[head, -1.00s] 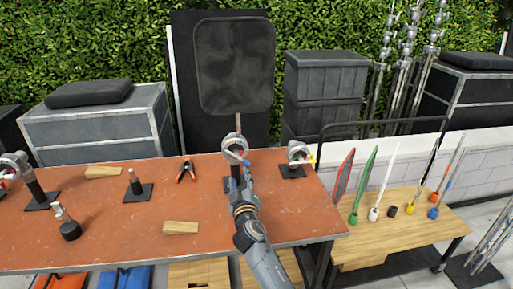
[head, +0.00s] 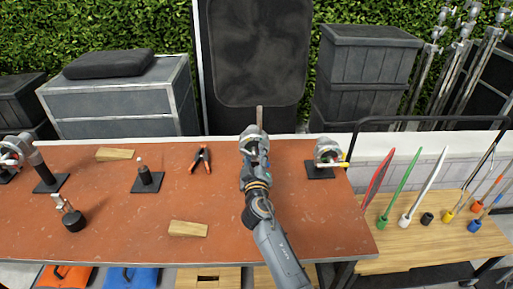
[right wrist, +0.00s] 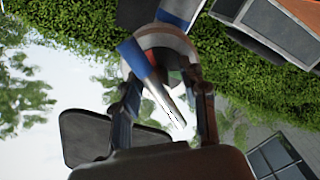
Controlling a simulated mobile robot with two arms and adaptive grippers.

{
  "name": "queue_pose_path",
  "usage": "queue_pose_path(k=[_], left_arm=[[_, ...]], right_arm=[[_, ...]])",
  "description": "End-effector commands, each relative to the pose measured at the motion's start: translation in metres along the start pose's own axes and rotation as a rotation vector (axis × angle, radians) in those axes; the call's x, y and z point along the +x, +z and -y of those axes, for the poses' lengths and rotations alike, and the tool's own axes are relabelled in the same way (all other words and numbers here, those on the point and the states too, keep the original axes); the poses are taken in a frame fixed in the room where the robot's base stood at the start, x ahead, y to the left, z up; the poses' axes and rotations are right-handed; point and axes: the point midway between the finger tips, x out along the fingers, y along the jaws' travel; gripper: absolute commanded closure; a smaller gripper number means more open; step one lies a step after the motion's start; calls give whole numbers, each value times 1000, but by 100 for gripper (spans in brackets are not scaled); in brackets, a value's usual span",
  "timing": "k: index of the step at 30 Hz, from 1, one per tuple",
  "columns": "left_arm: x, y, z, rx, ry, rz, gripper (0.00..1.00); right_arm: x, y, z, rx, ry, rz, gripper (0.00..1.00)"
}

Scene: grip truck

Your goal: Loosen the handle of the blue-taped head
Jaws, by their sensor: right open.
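The blue-taped head (head: 252,137) is a round metal grip head standing at the back of the orange table, partly hidden behind my right gripper (head: 254,158). In the right wrist view, this head (right wrist: 168,42) is close in front, with a blue piece (right wrist: 136,58) and a silver handle (right wrist: 165,97) slanting down. My right gripper (right wrist: 163,88) is open, its two fingers on either side of the handle. I cannot tell whether they touch it. My left gripper is not in view.
A yellow-marked head (head: 328,152) stands to the right, and another grip head (head: 14,150) at the far left. Black-and-orange clamps (head: 201,160), wooden blocks (head: 188,229) and small stands (head: 147,180) lie on the orange table (head: 110,230). A wooden cart (head: 400,245) stands right.

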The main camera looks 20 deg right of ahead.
Motion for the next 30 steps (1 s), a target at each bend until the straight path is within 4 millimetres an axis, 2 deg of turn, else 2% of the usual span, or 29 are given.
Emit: queue_pose_path(k=[9,15,16,23,30], left_arm=[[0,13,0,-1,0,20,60],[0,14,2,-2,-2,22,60],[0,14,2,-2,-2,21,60],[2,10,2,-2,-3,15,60],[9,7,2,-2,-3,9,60]], right_arm=[[-1,0,1,0,0,0,57],[0,0,1,0,0,0,98],[0,0,1,0,0,0,100],[0,1,1,-43,1,0,100],[0,0,1,-257,1,-1,100]])
